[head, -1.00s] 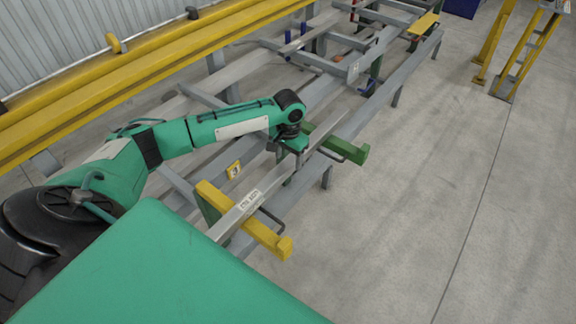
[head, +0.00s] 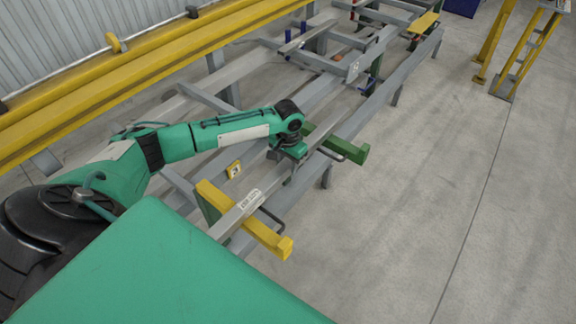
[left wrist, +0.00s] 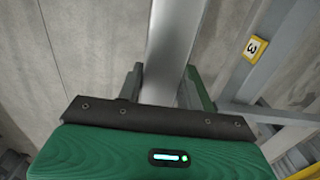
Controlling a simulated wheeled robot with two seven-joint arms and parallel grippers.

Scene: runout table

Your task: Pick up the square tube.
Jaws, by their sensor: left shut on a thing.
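The square tube (head: 273,186) is a long, straight grey metal tube with a white label near its near end. It lies across a yellow bracket arm (head: 240,219) and a green bracket arm (head: 352,152) at the edge of the rack. My left gripper (head: 289,167) is at the tube between the two brackets. In the left wrist view the tube (left wrist: 175,38) runs between the two dark green fingers of my left gripper (left wrist: 166,88), which is shut on it. The palm hides part of the tube. I cannot see any gap between tube and brackets. My right gripper is not in view.
The grey rack (head: 378,98) stretches away to the upper right, with blue posts and cross members. A yellow rail (head: 130,70) runs along the wall at left. A yellow number tag (head: 234,170) is on the rack.

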